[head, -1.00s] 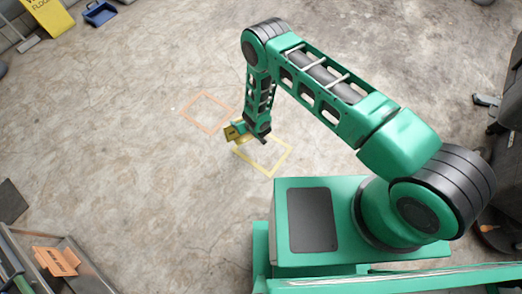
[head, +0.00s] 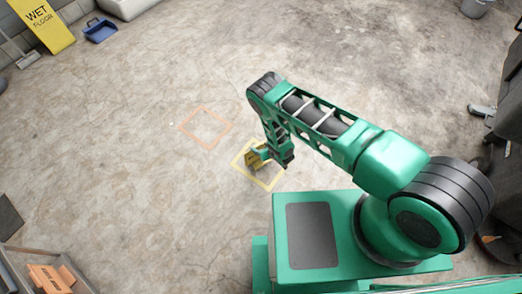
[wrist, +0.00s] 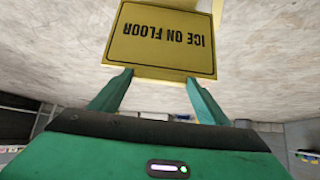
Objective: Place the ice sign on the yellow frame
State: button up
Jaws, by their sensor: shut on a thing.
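The ice sign (wrist: 160,40) is a yellow board reading "ICE ON FLOOR", upside down in the wrist view. It also shows as a small yellow piece in the head view (head: 255,158). My gripper (wrist: 155,90) is shut on its edge, one green finger at each side. In the head view my gripper (head: 264,153) is over the yellow frame (head: 270,186), a square outline on the floor. The sign appears within or above the frame's upper left part. I cannot tell whether it touches the floor. My arm hides the frame's right part.
An orange square outline (head: 183,127) lies to the left of the yellow frame. A tray (head: 84,284) with an orange sign (head: 50,278) is at the lower left. Floor between is clear.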

jog(key=shift+f, duration=2)
jog(key=shift+d+f, duration=0.1)
jog(key=o, duration=1.6)
jog(key=shift+o, duration=0.2)
jog(key=v, duration=1.2)
